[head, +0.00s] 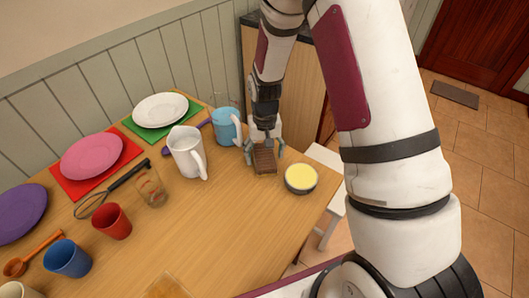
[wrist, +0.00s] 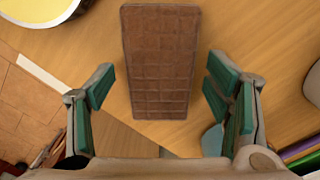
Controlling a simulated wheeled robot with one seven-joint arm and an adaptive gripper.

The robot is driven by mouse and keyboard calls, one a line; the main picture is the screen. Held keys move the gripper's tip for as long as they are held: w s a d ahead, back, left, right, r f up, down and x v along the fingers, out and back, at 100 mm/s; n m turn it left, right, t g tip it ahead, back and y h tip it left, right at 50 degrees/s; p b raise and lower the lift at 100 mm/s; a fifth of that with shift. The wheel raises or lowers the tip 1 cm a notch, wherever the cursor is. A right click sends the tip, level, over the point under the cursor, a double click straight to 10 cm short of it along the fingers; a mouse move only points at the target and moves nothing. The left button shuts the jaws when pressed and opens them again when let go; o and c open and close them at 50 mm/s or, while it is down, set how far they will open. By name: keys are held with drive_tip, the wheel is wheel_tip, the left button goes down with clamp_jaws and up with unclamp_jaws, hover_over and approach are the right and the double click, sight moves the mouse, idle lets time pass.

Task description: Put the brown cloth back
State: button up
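The brown cloth is, as far as I can tell, the flat brown rectangle with a grid pattern (wrist: 160,60) near the table edge. It also shows in the head view as a small brown block (head: 264,161). I cannot tell from its look whether it is fabric. My gripper (head: 265,150) points down over it. In the wrist view my gripper (wrist: 160,88) is open, with one green-padded finger on each side of the brown piece and visible gaps between. Neither finger appears to touch it.
A dark bowl with yellow contents (head: 300,178) stands close right of my gripper. A light blue mug (head: 226,126) and a white pitcher (head: 187,151) stand close left. Plates, cups and a whisk (head: 110,190) fill the table's left side. The front middle of the table (head: 220,235) is mostly clear.

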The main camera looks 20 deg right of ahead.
wheel_tip(320, 180, up, 13)
wheel_tip(320, 180, up, 8)
hover_over(265, 155)
drive_tip(key=s, duration=0.5)
drive_tip(key=s+r+n+t, duration=0.1)
drive_tip(key=s+r, duration=0.4)
drive_tip(key=s, duration=0.7)
drive_tip(key=s+r+n+t, duration=0.1)
drive_tip(key=s+r, duration=0.4)
drive_tip(key=s, duration=0.6)
drive_tip(key=shift+s+t+p, duration=0.3)
drive_tip(key=shift+s+t, duration=0.1)
drive_tip(key=shift+t, duration=0.2)
drive_tip(key=shift+d+r, duration=0.1)
drive_tip(key=shift+t, duration=0.5)
wheel_tip(265, 155, up, 5)
drive_tip(key=p, duration=0.4)
